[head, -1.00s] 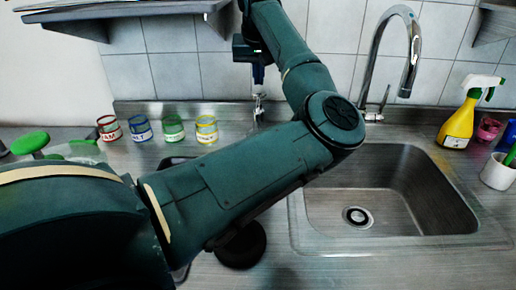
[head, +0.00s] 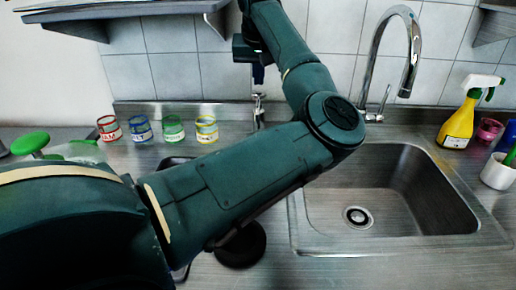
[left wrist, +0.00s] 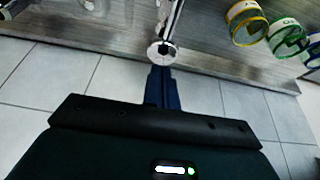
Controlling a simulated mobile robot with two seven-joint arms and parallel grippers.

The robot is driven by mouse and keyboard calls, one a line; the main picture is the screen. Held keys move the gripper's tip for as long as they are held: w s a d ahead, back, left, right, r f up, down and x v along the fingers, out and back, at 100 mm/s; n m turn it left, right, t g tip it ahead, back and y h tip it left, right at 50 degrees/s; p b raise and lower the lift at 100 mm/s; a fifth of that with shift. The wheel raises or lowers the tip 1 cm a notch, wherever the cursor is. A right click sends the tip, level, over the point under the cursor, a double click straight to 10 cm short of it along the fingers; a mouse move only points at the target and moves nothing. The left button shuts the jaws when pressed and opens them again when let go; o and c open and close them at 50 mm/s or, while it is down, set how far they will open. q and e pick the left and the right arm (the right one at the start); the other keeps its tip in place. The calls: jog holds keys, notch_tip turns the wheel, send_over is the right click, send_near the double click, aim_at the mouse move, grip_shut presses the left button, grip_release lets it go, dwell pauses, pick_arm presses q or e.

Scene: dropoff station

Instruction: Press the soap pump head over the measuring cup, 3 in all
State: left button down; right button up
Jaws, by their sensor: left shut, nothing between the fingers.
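The soap pump (head: 258,108) is a slim metallic dispenser near the wall behind the counter, partly hidden by my arm. Its round chrome head (left wrist: 162,52) shows end-on in the left wrist view. My left gripper (head: 258,75) is just above the pump head in the head view. Its blue fingers (left wrist: 162,82) are shut and empty, with their tips close to the head; I cannot tell whether they touch it. I cannot make out a measuring cup; my left arm covers the counter in front of the pump. My right gripper is not in view.
Several labelled glass jars with coloured rims (head: 172,128) stand left of the pump. A sink (head: 390,190) with a tall faucet (head: 368,70) lies to the right. A yellow spray bottle (head: 457,125) stands at far right. A shelf (head: 130,12) overhangs at upper left.

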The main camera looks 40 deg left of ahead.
aim_at(259, 91)
pick_arm(q)
jog(key=shift+f, duration=0.1)
dwell(0.3)
jog(key=shift+f+b, duration=1.1)
jog(key=shift+f, duration=0.4)
jog(key=shift+r+p, duration=1.2)
jog(key=shift+r, duration=0.35)
jog(key=shift+f, duration=0.15)
